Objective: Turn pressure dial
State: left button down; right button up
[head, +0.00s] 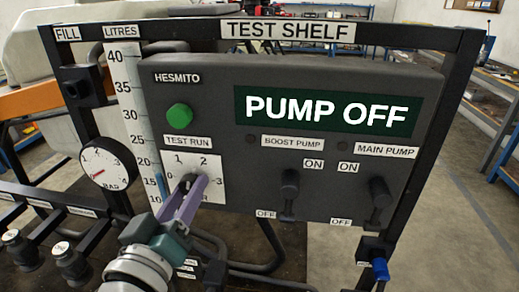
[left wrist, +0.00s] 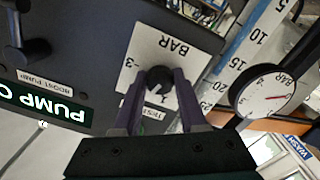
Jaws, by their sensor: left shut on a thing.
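The pressure dial (head: 187,180) is a dark round knob on a white plate (head: 212,168) marked 0, 1, 2, 3 and BAR, low on the left of the grey HESMITO panel. My left gripper (head: 190,190) reaches it from below and is shut on the knob. In the left wrist view the dial (left wrist: 159,82) sits between the two purple-grey fingers, with a light mark on its face. In the head view the fingers hide much of the dial, so its setting is hard to read there. My right gripper is not in view.
The panel has a green TEST RUN button (head: 179,117), a PUMP OFF display (head: 325,110), and two black levers, boost pump (head: 289,192) and main pump (head: 380,197), both hanging down toward OFF. A round bar gauge (head: 107,163) stands left of the dial, beside a litres scale (head: 122,90).

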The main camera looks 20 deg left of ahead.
pick_arm(q)
jog(key=shift+m, duration=1.2)
jog(key=shift+c, duration=2.3)
grip_release()
jog(key=v, duration=1)
